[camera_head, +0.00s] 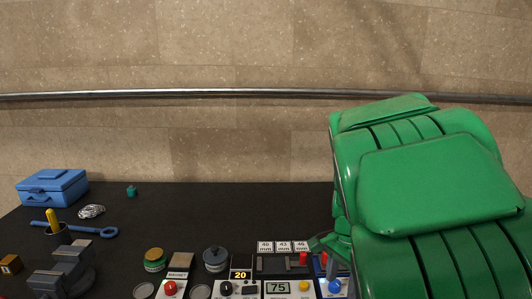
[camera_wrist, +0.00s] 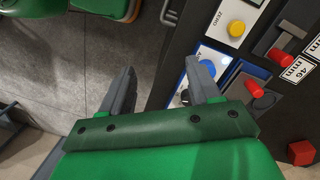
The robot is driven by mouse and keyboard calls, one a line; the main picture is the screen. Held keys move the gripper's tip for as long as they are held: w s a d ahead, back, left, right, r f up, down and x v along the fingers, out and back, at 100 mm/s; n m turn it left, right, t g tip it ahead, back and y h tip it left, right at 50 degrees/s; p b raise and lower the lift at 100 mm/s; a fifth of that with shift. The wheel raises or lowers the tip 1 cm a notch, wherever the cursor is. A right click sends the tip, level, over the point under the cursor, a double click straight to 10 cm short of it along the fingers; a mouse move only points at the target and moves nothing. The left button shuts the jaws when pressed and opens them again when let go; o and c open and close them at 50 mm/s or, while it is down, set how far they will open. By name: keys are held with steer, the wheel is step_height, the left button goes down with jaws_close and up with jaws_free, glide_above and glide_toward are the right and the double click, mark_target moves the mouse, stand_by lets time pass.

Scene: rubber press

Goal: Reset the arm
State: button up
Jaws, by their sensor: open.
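My gripper (camera_wrist: 160,67) is open in the wrist view, its two grey fingers apart with nothing held between them. It is above the table's edge, with the right finger over a blue-edged panel and the left finger over the grey floor. In the head view my green arm fills the right side, bent over the right end of the control panels. The blue knob (camera_head: 335,286) is just below the arm there. Whether the fingers touch anything cannot be told.
The dark table (camera_head: 240,205) holds a blue toolbox (camera_head: 52,187), a vise (camera_head: 62,272), jars and a panel row with a yellow button (camera_wrist: 236,28). The table's back middle is clear. A rail (camera_head: 200,94) runs along the wall.

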steer(key=s+a+n+g+y, duration=0.1)
steer(key=s+a+n, duration=0.25)
steer(key=s, duration=0.65)
steer(key=s+a+n+g, duration=0.1)
steer(key=s+a+n, duration=0.25)
steer(key=s, duration=0.65)
steer(key=s+d+r+n+t+h, duration=0.1)
steer(key=s+d+r+n, duration=0.2)
steer(key=s+n, duration=0.2)
steer(key=shift+s+d+t, duration=0.3)
steer(key=shift+s+d, duration=0.05)
steer(key=shift+s, duration=0.2)
